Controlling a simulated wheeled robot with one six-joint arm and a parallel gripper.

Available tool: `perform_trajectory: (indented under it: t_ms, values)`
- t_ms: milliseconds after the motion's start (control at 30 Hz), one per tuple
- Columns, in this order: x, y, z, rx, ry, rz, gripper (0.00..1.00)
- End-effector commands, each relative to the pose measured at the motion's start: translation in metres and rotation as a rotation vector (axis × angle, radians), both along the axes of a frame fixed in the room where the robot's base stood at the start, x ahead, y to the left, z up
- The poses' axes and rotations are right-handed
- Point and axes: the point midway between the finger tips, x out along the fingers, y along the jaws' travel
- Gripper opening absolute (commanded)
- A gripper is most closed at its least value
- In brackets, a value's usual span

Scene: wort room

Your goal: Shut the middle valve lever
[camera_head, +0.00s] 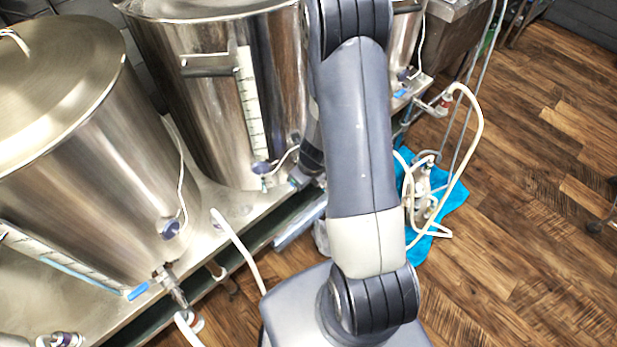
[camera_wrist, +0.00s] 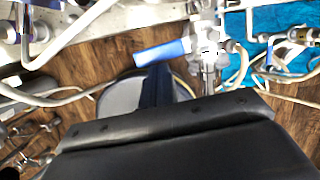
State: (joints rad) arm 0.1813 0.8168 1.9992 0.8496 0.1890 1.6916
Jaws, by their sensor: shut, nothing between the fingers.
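The middle valve (camera_wrist: 208,38) shows in the wrist view, just beyond my gripper. Its blue lever (camera_wrist: 160,52) points left, roughly crosswise to the valve body and outlet. My gripper (camera_wrist: 172,122) shows as a dark block across the bottom of the wrist view, shut and empty.
The left kettle (camera_head: 85,150) has its own valve with a blue lever (camera_head: 138,291). A pale hose (camera_head: 238,250) hangs beside the metal stand. A pump with looped hoses sits on a blue mat (camera_head: 453,200) at right. The wood floor (camera_head: 540,200) beyond is mostly clear.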

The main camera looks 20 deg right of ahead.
Motion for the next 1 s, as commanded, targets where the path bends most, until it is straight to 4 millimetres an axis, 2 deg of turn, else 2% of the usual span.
perform_trajectory:
  t_ms: [767,1000]
  values:
    - [0.0045,0.0041,-0.0001,0.0,-0.001,0.004,0.0]
    - [0.0013,-0.0038,-0.0008,0.0,-0.001,0.004,0.0]
